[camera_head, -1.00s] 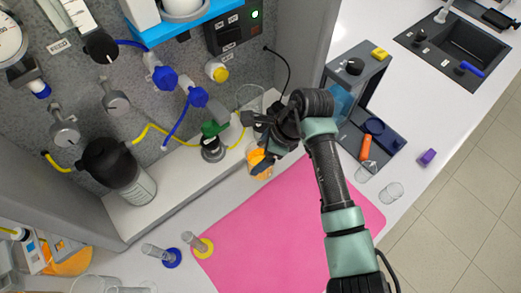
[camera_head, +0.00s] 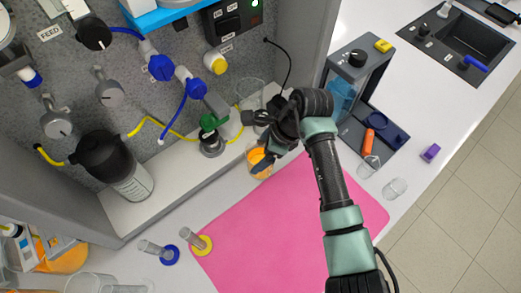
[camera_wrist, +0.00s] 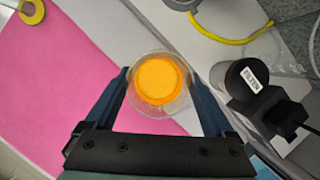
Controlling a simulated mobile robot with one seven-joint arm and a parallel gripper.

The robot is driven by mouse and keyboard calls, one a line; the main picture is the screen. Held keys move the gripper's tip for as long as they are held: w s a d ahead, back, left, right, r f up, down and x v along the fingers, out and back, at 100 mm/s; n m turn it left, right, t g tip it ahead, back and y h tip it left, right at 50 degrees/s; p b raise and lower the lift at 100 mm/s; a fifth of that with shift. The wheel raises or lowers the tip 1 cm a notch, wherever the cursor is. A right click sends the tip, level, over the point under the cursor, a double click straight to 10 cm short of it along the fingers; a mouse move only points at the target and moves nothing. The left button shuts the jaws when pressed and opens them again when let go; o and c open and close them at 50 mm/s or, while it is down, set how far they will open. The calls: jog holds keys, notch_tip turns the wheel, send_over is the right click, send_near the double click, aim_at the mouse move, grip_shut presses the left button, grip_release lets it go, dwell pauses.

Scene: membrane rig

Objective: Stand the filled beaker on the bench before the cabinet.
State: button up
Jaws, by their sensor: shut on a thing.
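The filled beaker (camera_wrist: 159,80) is clear glass with orange liquid. In the wrist view it sits between the two fingers of my gripper (camera_wrist: 160,92), which is shut on it. In the head view the beaker (camera_head: 257,157) is partly hidden by my gripper (camera_head: 262,160). It is upright or nearly so, beside the far edge of the pink mat, in front of the cabinet (camera_head: 175,183) floor's front edge. I cannot tell whether its base touches the bench (camera_head: 180,227).
A black-capped bottle (camera_head: 115,165) stands further left. Cylinders with blue (camera_head: 170,256) and yellow (camera_head: 203,245) rings stand at the front left. The pink mat (camera_head: 290,220) is clear apart from the yellow-ringed cylinder.

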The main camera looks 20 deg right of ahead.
jog(key=shift+f, duration=0.25)
jog(key=o, duration=1.4)
jog(key=b+v, duration=0.3)
jog(key=v, duration=1)
jog(key=shift+s+d, duration=0.1)
